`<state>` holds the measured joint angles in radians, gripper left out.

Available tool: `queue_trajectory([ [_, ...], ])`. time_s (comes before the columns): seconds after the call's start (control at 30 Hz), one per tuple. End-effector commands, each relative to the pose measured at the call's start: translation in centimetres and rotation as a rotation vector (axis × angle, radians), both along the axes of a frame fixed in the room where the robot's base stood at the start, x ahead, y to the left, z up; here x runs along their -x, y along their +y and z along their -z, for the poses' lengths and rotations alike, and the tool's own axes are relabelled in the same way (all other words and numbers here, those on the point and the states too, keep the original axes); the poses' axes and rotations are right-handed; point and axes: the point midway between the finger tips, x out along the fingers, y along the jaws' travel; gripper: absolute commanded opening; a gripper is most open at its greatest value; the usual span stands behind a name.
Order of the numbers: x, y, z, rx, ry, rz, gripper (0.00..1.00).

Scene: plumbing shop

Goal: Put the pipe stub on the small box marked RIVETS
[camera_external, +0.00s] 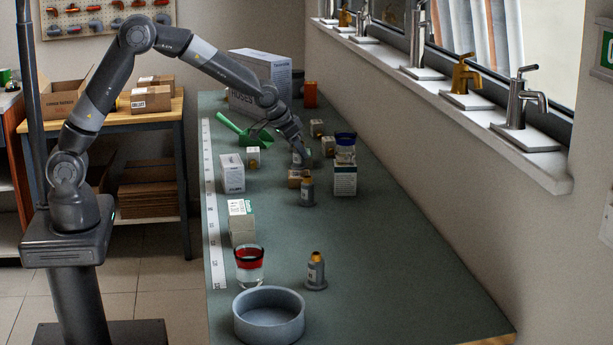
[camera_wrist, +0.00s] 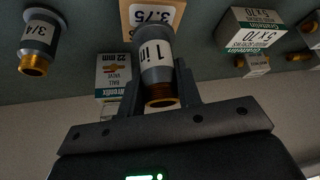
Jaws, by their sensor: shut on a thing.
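My gripper (camera_external: 300,161) is over the middle of the green bench. In the wrist view my gripper (camera_wrist: 159,82) is shut on a grey pipe stub (camera_wrist: 155,55) with a brass end and a "1 in" label. The held stub also shows, partly covered, in the external view (camera_external: 297,159). A small tan box (camera_external: 294,179) is just below the gripper; in the wrist view a tan box marked 3.75 (camera_wrist: 141,8) is partly behind the stub. Whether stub and box touch, I cannot tell. The word RIVETS is not readable on any small box.
A "3/4" stub (camera_wrist: 38,40) shows in the wrist view. Two similar stubs (camera_external: 308,193) (camera_external: 315,272) stand nearer the camera. A green scoop (camera_external: 245,131) lies left. The bench's right front is clear.

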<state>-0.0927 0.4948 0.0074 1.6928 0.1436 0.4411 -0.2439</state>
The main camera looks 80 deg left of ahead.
Motion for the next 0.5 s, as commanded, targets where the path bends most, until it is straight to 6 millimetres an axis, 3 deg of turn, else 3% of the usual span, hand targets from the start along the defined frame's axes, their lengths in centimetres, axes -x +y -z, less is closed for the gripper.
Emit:
queue_trajectory([
  [0.1, -0.1, 0.0, 1.4, 0.000, -0.002, -0.001, 0.00],
  [0.5, -0.1, 0.0, 1.9, 0.000, -0.003, -0.001, 0.00],
])
